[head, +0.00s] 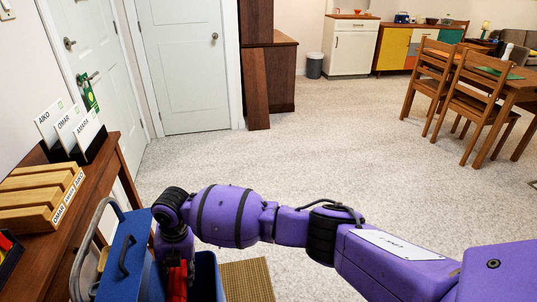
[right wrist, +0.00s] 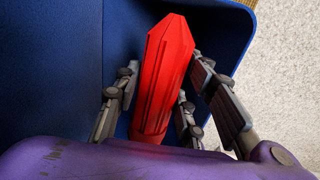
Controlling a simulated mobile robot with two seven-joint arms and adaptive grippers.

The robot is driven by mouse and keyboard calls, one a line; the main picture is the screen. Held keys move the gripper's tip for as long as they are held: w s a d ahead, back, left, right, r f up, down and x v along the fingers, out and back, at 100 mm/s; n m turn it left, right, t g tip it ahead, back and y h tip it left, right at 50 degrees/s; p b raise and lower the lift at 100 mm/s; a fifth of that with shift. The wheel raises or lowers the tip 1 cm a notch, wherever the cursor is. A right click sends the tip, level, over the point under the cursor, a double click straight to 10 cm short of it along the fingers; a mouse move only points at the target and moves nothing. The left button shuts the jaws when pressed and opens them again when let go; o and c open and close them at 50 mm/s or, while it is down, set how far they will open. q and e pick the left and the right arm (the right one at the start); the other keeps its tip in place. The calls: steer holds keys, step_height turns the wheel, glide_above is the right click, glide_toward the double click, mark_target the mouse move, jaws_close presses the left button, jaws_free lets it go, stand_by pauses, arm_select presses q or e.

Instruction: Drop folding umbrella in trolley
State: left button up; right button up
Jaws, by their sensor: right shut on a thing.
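The red folding umbrella (right wrist: 165,75) is in my right gripper (right wrist: 164,92), with grey fingers on both sides of it. In the head view the umbrella (head: 177,281) shows as a red strip below my right wrist. The blue trolley (head: 207,270) stands at the bottom left, with my right gripper at its opening. In the right wrist view the trolley's blue walls (right wrist: 55,60) surround the umbrella on the left and top. I cannot tell whether the umbrella touches the trolley's bottom. My left gripper is not in view.
A wooden console (head: 97,190) with name cards (head: 68,125) and wooden slots (head: 38,195) stands left of the trolley. A woven mat (head: 248,281) lies to its right. The carpet (head: 300,160) beyond is clear up to the table and chairs (head: 470,90).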

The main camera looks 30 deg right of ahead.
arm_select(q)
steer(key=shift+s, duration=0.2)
arm_select(e)
steer(key=shift+w+r, duration=0.1)
steer(key=shift+r, duration=0.05)
steer(key=o, duration=1.4)
steer(key=shift+o, duration=0.5)
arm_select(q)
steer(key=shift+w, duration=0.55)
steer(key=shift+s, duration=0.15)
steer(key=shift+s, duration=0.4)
arm_select(e)
steer(key=shift+r, duration=0.1)
